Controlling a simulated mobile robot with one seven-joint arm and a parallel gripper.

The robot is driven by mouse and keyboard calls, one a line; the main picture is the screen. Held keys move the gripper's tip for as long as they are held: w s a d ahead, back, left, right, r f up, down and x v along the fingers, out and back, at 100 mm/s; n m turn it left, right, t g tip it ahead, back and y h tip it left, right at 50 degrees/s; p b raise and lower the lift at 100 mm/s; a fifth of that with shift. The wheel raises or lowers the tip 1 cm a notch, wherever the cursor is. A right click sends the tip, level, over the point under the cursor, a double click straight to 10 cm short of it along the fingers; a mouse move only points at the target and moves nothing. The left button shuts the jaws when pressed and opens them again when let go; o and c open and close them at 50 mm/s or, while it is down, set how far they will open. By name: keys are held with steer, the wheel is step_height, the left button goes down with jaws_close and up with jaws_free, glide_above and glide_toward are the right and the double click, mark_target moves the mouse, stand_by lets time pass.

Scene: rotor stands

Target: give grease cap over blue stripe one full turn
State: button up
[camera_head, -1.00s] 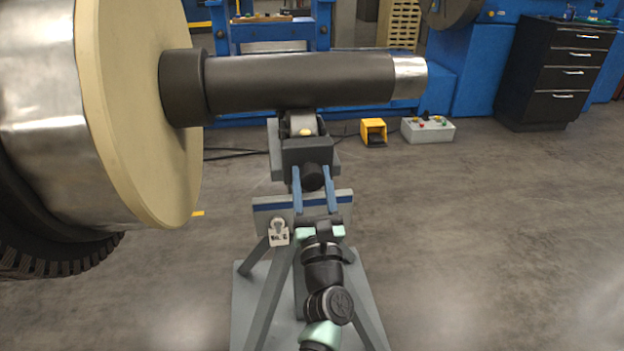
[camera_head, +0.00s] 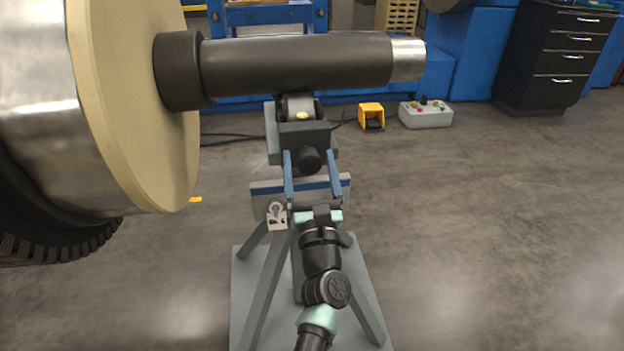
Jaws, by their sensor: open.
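The grease cap is a dark round knob (camera_head: 309,160) on the front of the stand's grey head. Below it, a blue stripe (camera_head: 266,190) runs across the stand's grey crossplate. My gripper (camera_head: 310,168) reaches up from below with its two blue fingers spread. One finger is on each side of the cap, and gaps show between them and the cap. How far the fingertips reach in depth is hard to tell. The stand's roller (camera_head: 299,105), with a small yellow spot, sits above under the dark rotor shaft (camera_head: 300,64).
A large rotor with a cream disc (camera_head: 135,110) fills the left side. A white tag (camera_head: 277,219) hangs on the crossplate's left. The stand's splayed legs (camera_head: 262,305) stand on a grey base plate. A yellow pedal (camera_head: 371,115) and control box (camera_head: 425,114) lie behind; the right floor is clear.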

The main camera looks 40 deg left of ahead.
steer(key=v, duration=1.2)
steer(key=shift+s+d+f, duration=0.15)
steer(key=shift+s, duration=0.05)
steer(key=w+d+r+n+t+h, duration=0.15)
steer(key=d+r+n, duration=0.25)
steer(key=r+n, duration=0.75)
steer(key=w+d+r+n+t+y, duration=0.15)
steer(key=d+r+n, duration=0.25)
steer(key=r+n, duration=0.8)
steer(key=s+d+r+n+t+h, duration=0.2)
steer(key=s+d+r+t+h, duration=0.25)
steer(key=d+r+h, duration=0.45)
steer(key=s+d+r+n+t+h, duration=0.2)
steer(key=s+d+r+t+h, duration=0.25)
steer(key=d+r+h, duration=0.4)
step_height(320, 180, up, 29)
steer(key=d+p, duration=0.1)
steer(key=p, duration=2.5)
steer(key=shift+d+y, duration=0.15)
steer(key=shift+y, duration=0.3)
steer(key=shift+f, duration=0.1)
